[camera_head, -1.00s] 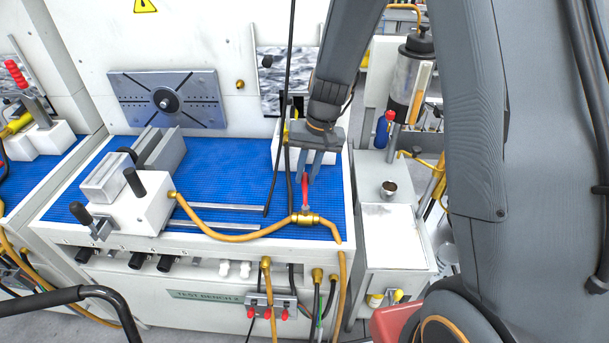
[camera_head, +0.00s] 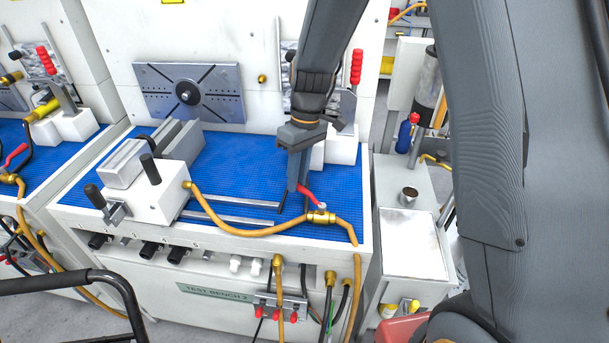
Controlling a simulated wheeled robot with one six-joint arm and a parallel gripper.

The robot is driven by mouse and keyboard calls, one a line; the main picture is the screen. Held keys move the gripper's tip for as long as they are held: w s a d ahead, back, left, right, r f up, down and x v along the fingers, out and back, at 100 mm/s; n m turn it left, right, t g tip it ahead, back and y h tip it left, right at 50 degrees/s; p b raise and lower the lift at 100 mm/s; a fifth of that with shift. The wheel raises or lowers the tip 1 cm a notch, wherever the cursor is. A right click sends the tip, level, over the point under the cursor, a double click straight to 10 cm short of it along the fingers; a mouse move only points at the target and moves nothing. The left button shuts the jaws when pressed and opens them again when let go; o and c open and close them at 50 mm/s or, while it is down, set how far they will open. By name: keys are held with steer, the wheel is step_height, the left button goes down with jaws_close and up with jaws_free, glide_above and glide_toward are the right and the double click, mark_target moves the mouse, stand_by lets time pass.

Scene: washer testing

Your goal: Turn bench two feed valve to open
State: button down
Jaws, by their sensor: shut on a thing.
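The bench two feed valve is a brass body (camera_head: 320,217) in a yellow hose line at the front right of the blue mat, with a red lever (camera_head: 309,197). The lever slants from the valve body up and to the left, at an angle to the hose line. My gripper (camera_head: 297,188) points down and is shut on the lever's far end. The fingers partly hide that end. The label TEST BENCH 2 (camera_head: 217,292) is on the bench front below.
A grey vise (camera_head: 150,160) and white block with black handles stand left on the mat. A red-handled clamp (camera_head: 356,68) rises behind my gripper. A side cabinet with a metal cup (camera_head: 408,196) is to the right. Another bench's red valve lever (camera_head: 16,155) shows far left.

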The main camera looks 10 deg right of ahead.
steer(key=shift+s+a+n+g+h, duration=0.15)
steer(key=shift+s+a+n, duration=0.45)
steer(key=shift+n, duration=0.5)
steer(key=shift+s+a+n+g+h, duration=0.1)
steer(key=shift+s+a+n+h, duration=0.15)
steer(key=shift+s+n, duration=0.7)
steer(key=shift+s+a+n+g+h, duration=0.15)
steer(key=shift+s+a+n, duration=0.35)
steer(key=shift+n, duration=0.75)
steer(key=c, duration=1.6)
jaws_free()
steer(key=shift+c, duration=0.2)
steer(key=shift+r, duration=0.1)
step_height(320, 180, up, 8)
steer(key=w+b, duration=0.1)
steer(key=b, duration=0.1)
steer(key=shift+w+d+f, duration=0.2)
steer(key=shift+f, duration=0.05)
